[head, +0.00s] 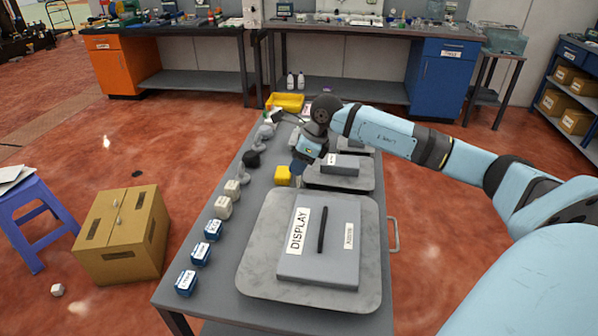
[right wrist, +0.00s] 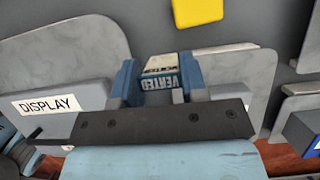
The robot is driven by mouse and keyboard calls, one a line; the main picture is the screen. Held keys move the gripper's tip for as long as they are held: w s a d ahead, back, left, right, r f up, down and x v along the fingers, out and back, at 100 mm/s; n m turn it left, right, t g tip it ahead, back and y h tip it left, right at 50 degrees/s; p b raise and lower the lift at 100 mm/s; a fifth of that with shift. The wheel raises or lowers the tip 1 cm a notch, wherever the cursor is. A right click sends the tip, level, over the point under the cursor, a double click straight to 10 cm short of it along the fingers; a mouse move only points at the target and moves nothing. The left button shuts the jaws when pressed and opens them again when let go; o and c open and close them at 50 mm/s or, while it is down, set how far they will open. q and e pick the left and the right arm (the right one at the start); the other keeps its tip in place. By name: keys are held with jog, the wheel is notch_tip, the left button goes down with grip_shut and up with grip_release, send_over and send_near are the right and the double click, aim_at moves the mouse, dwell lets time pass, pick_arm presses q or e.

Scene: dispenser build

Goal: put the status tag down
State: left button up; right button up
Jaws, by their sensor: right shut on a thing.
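My right gripper (head: 298,168) is over the table, beyond the large grey DISPLAY block and close to the yellow block. In the right wrist view my right gripper (right wrist: 161,82) is shut on the status tag (right wrist: 162,68), a small blue and white block lettered VENTED. The tag sits between the two blue fingers. In the head view I cannot make the tag out behind the gripper. Whether it touches anything below is not clear. My left gripper is not in view.
The DISPLAY block (head: 348,262) lies on a grey rounded plate (head: 262,262). Blue-and-white blocks (head: 201,253) and pale blocks (head: 223,207) line the table's left edge. A yellow block (head: 283,176) stands near the gripper. A smaller grey block (head: 341,166) sits behind on another plate.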

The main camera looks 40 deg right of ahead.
jog(key=shift+f, duration=1.55)
jog(key=shift+f, duration=0.1)
jog(key=o, duration=0.5)
jog(key=shift+f, duration=0.1)
jog(key=shift+o, duration=0.8)
